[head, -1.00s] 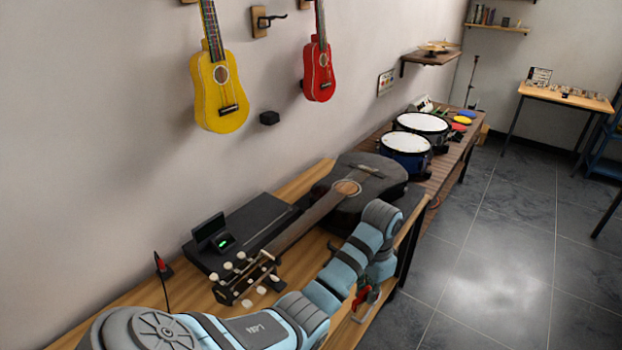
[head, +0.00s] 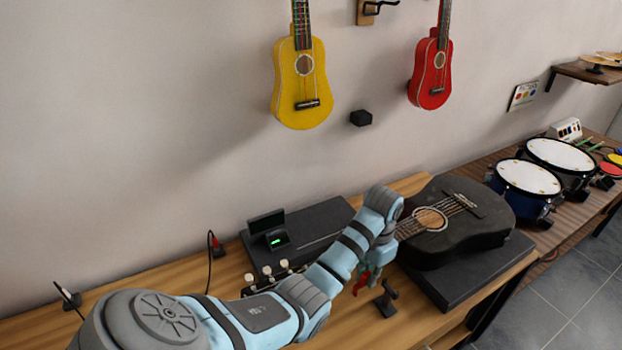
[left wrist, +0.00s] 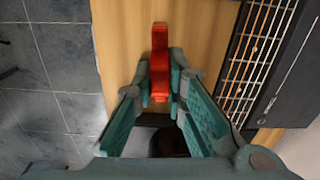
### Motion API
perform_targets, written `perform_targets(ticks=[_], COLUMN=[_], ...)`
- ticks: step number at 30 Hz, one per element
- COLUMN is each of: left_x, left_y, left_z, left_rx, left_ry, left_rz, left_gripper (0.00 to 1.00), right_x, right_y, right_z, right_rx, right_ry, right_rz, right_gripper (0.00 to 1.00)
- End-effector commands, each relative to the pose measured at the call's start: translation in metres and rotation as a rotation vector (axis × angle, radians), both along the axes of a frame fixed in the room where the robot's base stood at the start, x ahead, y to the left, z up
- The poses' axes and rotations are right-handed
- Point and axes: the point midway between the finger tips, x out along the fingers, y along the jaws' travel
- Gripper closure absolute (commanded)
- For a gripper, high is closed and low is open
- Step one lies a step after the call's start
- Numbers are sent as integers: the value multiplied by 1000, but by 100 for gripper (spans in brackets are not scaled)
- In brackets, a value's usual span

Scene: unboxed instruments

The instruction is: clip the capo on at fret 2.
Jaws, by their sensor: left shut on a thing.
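The red capo (head: 359,283) is in my left gripper (head: 370,272), held above the wooden bench on the near side of the guitar. In the left wrist view the red capo (left wrist: 159,55) sticks out beyond the fingertips of my left gripper (left wrist: 160,82), which are shut on it. The black acoustic guitar (head: 470,228) lies on its back, and my arm hides most of its neck in the head view. The fretted neck (left wrist: 256,50) runs at the right in the left wrist view, apart from the capo. I cannot tell which fret is which. My right gripper is not in view.
A small black stand (head: 385,299) is on the bench near the gripper. A dark case-like block (head: 310,228) with a small green-lit device (head: 276,241) lies behind the neck. Drums (head: 528,186) stand at the right. Bare bench (head: 150,285) shows at the left.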

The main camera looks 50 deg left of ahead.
Motion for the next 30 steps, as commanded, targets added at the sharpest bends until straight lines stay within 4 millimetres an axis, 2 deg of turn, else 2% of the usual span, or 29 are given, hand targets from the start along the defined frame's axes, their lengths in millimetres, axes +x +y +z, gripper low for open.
perform_targets(ticks=[2, 5, 12, 15, 20, 30], left_x=[1, 0, -6, -8, -9, -10], left_y=[11, 33, 95, 109, 114, 113], left_z=[11, 29, 76, 85, 80, 25], left_rx=[5, 11, 17, 15, 13, 14], left_ry=[0, 0, -2, -3, -1, 1], left_rz=[121, 393, 1195, 1398, 1491, 1487], left_gripper=[100, 100, 100, 100, 100, 100], right_x=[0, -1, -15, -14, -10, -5], right_y=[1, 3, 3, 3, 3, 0], right_z=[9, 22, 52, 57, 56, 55], right_rx=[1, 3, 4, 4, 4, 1], right_ry=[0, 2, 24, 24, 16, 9], right_rz=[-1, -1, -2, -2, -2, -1], right_gripper=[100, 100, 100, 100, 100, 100])
